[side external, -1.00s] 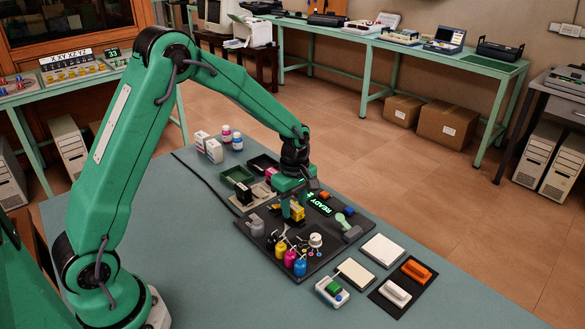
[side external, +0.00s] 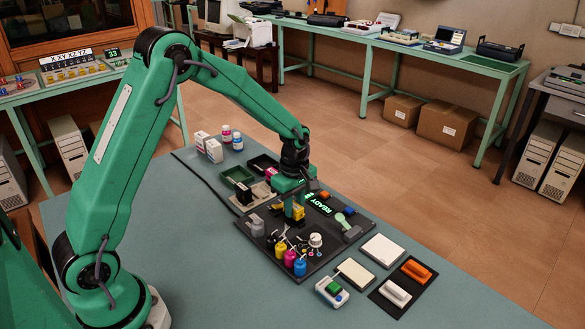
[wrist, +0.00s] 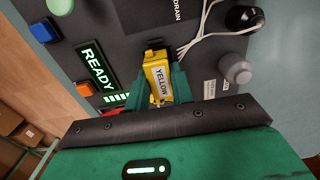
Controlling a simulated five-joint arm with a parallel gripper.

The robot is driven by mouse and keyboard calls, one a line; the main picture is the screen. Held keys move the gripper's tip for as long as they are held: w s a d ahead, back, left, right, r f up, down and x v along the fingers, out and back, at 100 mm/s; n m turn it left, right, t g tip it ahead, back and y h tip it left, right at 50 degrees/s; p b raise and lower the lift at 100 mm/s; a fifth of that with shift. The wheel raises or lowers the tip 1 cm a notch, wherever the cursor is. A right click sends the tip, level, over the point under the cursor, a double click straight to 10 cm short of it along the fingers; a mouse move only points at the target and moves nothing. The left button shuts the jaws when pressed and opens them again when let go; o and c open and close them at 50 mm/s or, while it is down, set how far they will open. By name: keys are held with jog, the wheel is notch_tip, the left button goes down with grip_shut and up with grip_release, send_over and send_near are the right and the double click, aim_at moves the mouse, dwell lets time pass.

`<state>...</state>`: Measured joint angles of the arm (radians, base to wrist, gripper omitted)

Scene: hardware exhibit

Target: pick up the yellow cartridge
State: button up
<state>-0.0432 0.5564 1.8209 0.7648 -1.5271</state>
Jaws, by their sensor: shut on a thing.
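The yellow cartridge (wrist: 158,78), with a label reading YELLOW, sits between the two green fingers of my gripper (wrist: 156,88) in the wrist view. The fingers are shut on its sides. In the side view my gripper (side external: 295,210) points down over the dark board (side external: 262,238), and the yellow cartridge (side external: 299,212) shows at its fingers. I cannot tell whether the cartridge's lower end touches the board.
A lit READY sign (side external: 321,204) lies on the board beside the gripper. Dark trays (side external: 237,176) lie behind. White pads (side external: 383,250) lie to the right.

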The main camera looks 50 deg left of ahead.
jog(key=shift+r, duration=3.15)
